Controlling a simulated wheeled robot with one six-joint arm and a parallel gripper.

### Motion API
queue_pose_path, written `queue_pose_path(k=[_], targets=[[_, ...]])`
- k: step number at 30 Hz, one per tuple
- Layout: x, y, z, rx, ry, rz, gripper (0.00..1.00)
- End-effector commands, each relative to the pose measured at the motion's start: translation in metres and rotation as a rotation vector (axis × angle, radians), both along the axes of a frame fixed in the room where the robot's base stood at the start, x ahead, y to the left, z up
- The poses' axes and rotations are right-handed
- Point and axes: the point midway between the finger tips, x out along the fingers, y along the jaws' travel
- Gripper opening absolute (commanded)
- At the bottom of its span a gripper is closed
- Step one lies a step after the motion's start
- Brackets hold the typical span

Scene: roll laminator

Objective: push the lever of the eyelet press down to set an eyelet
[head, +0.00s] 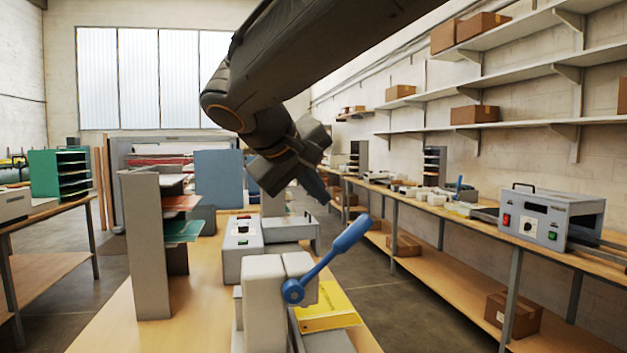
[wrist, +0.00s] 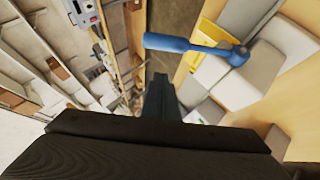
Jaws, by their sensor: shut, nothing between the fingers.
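The eyelet press (head: 264,300) is a light grey block at the front of the wooden table. Its blue lever (head: 335,246) slants up to the right from a round pivot on the press, with the thick handle end raised. In the wrist view the lever (wrist: 190,43) lies across the top, with the press body (wrist: 238,80) at its right. My gripper (head: 325,198) is shut and empty, above the handle end and apart from it in the head view. Its dark fingers (wrist: 160,85) point towards the handle in the wrist view. No eyelet can be made out.
A yellow piece (head: 328,308) sits beside the press. Behind stand a grey machine (head: 243,245) with a red button and a grey sorter (head: 148,245) with coloured sheets. A long bench at the right carries a laminator (head: 550,220). Open floor lies between table and bench.

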Motion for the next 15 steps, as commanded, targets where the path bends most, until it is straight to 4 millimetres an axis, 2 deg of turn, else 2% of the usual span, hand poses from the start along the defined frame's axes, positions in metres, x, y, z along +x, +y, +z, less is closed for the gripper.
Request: queue_pose_path(k=[7,15], targets=[[0.034,-0.019,-0.029,-0.003,0.003,-0.002,0.00],[0.033,-0.040,-0.052,-0.002,0.001,0.001,0.00]])
